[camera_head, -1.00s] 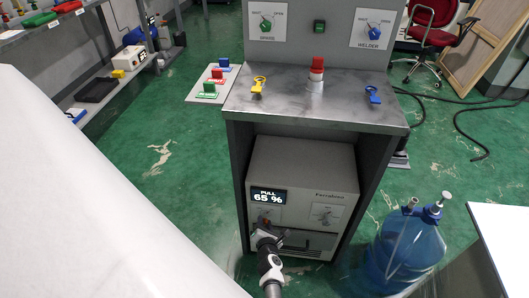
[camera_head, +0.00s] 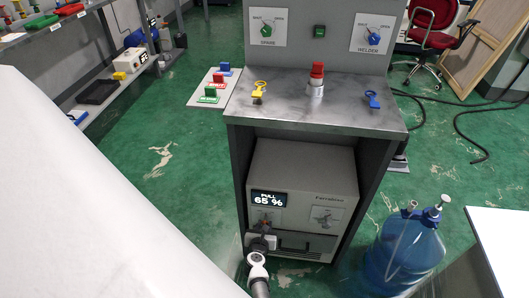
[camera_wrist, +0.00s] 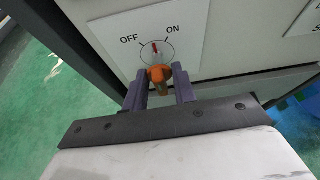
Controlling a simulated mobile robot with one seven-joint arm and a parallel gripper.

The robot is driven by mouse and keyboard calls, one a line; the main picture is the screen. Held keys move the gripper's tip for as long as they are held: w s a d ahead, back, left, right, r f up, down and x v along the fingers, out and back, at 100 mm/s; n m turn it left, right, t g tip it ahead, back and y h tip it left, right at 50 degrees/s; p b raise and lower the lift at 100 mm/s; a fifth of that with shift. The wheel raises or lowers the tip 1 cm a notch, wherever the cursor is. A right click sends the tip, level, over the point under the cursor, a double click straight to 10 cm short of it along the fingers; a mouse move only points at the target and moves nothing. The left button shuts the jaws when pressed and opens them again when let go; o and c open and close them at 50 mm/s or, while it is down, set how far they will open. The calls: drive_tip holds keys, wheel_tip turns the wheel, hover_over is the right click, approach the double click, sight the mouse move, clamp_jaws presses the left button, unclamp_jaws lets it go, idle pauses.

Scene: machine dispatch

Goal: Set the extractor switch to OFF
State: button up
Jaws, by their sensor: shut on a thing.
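The extractor switch is an orange knob (camera_wrist: 160,75) on a white plate marked OFF at left and ON at right, seen in the wrist view. My gripper (camera_wrist: 160,88) is shut on the orange knob, one finger on each side. The knob is mostly hidden there.
The unit sits inside a grey cabinet (camera_head: 240,175) with a second dial (camera_head: 326,215) at right. A blue water bottle (camera_head: 405,250) stands on the floor to the right. A white table edge (camera_head: 505,225) is at far right.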

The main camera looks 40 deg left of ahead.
drive_tip(key=shift+a+n+t+h, duration=0.1)
drive_tip(key=shift+n+t+h, duration=0.5)
drive_tip(key=shift+n, duration=0.6)
drive_tip(key=shift+n+t+h, duration=0.4)
drive_tip(key=shift+n+h, duration=0.3)
drive_tip(key=shift+n, duration=0.3)
drive_tip(key=o, duration=0.6)
drive_tip(key=shift+f, duration=0.1)
drive_tip(key=shift+o, duration=0.2)
drive_tip(key=shift+s, duration=0.1)
drive_tip(key=v, duration=1.3)
drive_tip(key=shift+s+p, duration=0.3)
drive_tip(key=shift+s, duration=0.05)
